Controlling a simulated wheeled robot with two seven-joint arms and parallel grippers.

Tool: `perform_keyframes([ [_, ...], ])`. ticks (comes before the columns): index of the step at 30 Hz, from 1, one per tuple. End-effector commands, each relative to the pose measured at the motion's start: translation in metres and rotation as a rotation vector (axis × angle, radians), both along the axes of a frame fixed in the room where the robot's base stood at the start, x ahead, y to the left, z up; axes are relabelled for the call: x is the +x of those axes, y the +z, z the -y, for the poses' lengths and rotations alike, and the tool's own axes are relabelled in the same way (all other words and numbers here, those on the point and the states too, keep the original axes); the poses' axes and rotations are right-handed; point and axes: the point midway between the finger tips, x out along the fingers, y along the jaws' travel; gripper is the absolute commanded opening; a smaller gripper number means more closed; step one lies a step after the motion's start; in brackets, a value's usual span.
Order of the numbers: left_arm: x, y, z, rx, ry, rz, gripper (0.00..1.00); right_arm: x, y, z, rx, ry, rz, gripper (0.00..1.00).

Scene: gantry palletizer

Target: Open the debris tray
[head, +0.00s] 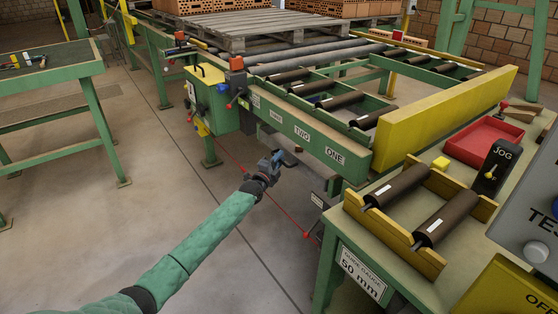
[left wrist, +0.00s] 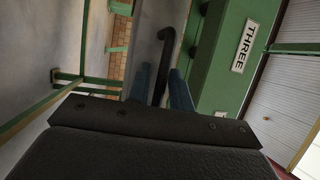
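The debris tray (head: 312,176) appears as a grey metal piece below the green conveyor beam, mostly hidden under it. In the left wrist view its grey surface (left wrist: 158,22) lies beside the green beam. A dark bent handle (left wrist: 165,55) stands out from it toward my gripper. My left gripper (head: 278,158) is at the handle, below the beam. In the left wrist view its two blue fingers (left wrist: 160,88) are apart, one on each side of the handle. I see gaps, so it looks open and not clamped. My right gripper is not in view.
The green beam (head: 300,132) with number labels runs above the tray. A workbench (head: 375,240) with dark rollers stands close on the right. A green table (head: 50,72) stands at the left. The floor (head: 150,190) between is clear, with a red line on it.

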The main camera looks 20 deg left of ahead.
Motion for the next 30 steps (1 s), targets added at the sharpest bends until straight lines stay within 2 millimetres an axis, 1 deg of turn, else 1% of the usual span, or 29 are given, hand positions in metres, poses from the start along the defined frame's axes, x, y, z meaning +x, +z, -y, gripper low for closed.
perform_keyframes([
  [1,0.000,0.000,0.000,0.000,0.000,0.000,0.11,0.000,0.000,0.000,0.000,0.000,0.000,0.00],
  [3,0.000,0.000,0.000,0.000,0.000,0.000,0.00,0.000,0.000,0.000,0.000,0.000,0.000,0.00],
  [11,-0.001,0.000,-0.001,0.000,0.000,-0.001,0.00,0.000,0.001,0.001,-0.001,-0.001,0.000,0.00],
  [16,-0.010,0.001,-0.008,0.002,0.000,0.000,0.00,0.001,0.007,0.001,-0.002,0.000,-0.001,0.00],
  [20,-0.027,0.002,-0.020,0.002,0.000,-0.003,0.00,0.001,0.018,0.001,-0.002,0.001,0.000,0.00],
  [27,-0.070,0.002,-0.054,0.004,0.000,-0.004,0.00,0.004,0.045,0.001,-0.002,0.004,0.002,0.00],
  [30,-0.087,0.002,-0.068,0.004,0.000,-0.003,0.00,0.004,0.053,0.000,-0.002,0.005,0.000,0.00],
])
